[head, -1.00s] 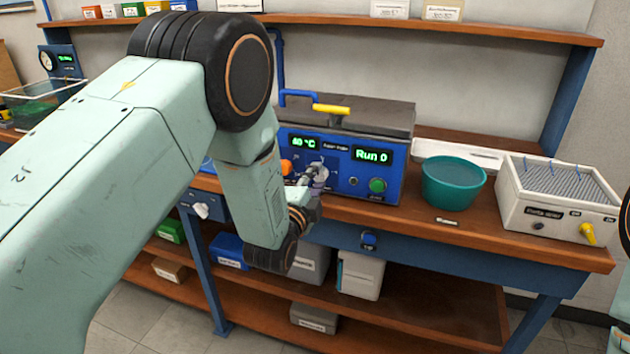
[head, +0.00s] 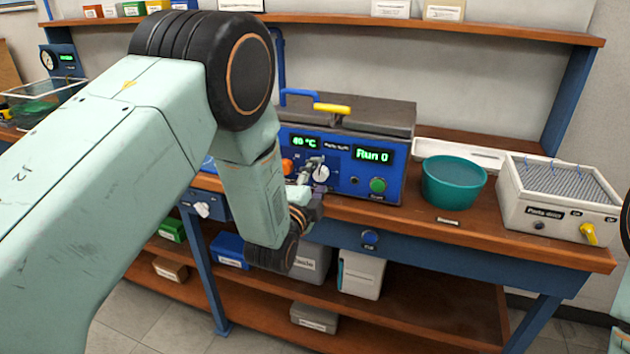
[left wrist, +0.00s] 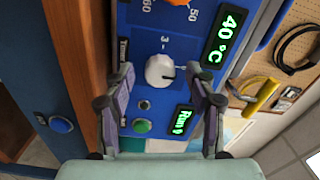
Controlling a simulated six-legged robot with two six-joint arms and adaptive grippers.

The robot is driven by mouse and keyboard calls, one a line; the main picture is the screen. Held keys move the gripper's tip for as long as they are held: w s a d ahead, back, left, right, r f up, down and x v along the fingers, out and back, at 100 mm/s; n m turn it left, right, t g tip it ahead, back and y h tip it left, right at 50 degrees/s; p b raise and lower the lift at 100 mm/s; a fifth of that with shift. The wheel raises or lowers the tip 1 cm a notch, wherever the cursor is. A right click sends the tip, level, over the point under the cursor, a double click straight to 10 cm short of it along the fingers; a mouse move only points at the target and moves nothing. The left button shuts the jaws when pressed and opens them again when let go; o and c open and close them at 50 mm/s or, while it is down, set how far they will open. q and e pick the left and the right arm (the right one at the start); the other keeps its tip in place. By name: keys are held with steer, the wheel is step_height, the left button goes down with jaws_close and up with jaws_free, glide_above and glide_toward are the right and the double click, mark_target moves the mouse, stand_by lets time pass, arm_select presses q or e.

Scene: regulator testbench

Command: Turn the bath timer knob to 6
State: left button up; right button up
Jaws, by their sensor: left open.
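The white timer knob (head: 321,174) is on the blue front panel of the bath (head: 345,145). In the left wrist view the knob (left wrist: 159,71) lies between my two fingers, with a dark mark toward the picture's right and a printed 3 above it. My left gripper (head: 314,176) is open in front of the panel; its fingers are spread either side of the knob in the wrist view, with visible gaps. I cannot tell how far the tips are from the panel. The displays read 40 °C (left wrist: 228,38) and Run 0 (left wrist: 183,121). My right gripper is not in view.
An orange knob (head: 287,166) and a green button (head: 377,185) are near the timer knob. A teal bowl (head: 453,184) and a white box with a yellow tap (head: 555,205) stand to the right.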

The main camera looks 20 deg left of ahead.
arm_select(q)
steer(key=s, duration=1.2)
steer(key=shift+a, duration=0.2)
steer(key=s+a+f+n+g, duration=0.1)
steer(key=s+f+n+g, duration=0.35)
steer(key=f, duration=0.35)
steer(key=s+a+f+n+g, duration=0.1)
steer(key=s+f+n+g, duration=0.4)
steer(key=f, duration=0.3)
steer(key=s+f+n+g, duration=0.3)
steer(key=s+f+g, duration=0.1)
steer(key=s, duration=0.8)
steer(key=s+a+f+n+g, duration=0.1)
steer(key=s+f+n+g, duration=0.3)
steer(key=s, duration=0.9)
step_height(320, 180, down, 2)
steer(key=shift+s+f+y, duration=0.15)
steer(key=shift+s+y, duration=0.1)
steer(key=shift+y, duration=0.05)
